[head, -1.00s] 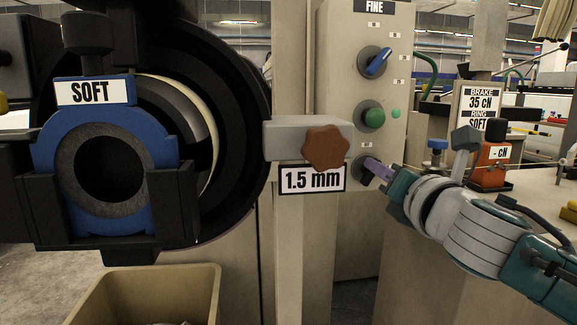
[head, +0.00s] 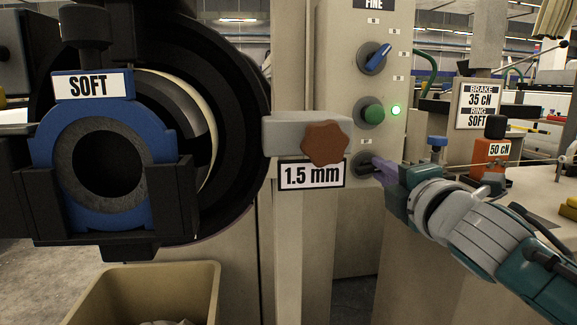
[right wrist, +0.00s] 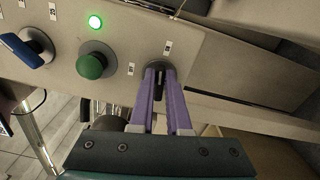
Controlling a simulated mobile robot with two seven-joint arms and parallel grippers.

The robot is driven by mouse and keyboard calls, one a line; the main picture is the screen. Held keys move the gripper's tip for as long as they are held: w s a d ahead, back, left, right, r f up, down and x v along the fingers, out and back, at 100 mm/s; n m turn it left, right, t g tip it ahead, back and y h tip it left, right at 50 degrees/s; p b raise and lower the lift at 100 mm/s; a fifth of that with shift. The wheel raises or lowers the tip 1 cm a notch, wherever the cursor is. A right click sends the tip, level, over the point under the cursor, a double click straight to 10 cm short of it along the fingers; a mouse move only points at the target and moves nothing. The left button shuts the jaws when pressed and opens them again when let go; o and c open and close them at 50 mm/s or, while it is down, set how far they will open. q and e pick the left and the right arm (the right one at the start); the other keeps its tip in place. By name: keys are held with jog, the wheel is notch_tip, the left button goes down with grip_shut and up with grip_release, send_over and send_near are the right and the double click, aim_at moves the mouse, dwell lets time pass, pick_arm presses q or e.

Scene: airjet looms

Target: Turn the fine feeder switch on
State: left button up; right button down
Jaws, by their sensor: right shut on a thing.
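The FINE feeder panel (head: 344,120) stands upright right of the middle in the head view. Its black rotary switch (head: 364,165) is the lowest control. My right gripper (head: 378,168) is at this switch. In the right wrist view the purple fingers (right wrist: 160,98) are shut on the dark knob of the switch (right wrist: 159,78), which is partly hidden between them. A small indicator lamp (head: 396,111) glows bright green; it also shows lit in the right wrist view (right wrist: 95,22). My left gripper is not in view.
Above the switch are a green button (head: 373,114) and a blue selector knob (head: 374,59). A brown star knob (head: 325,143) sits close left of the switch. An orange device (head: 490,155) reading 50 CN stands to the right.

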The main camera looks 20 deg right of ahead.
jog(key=shift+f+m, duration=0.1)
jog(key=shift+m, duration=1.1)
jog(key=c, duration=0.9)
grip_release()
jog(key=shift+s, duration=0.1)
jog(key=p+v, duration=0.1)
jog(key=v, duration=0.8)
jog(key=shift+s+a+p, duration=0.2)
jog(key=shift+s+p, duration=0.15)
jog(key=shift+p, duration=0.05)
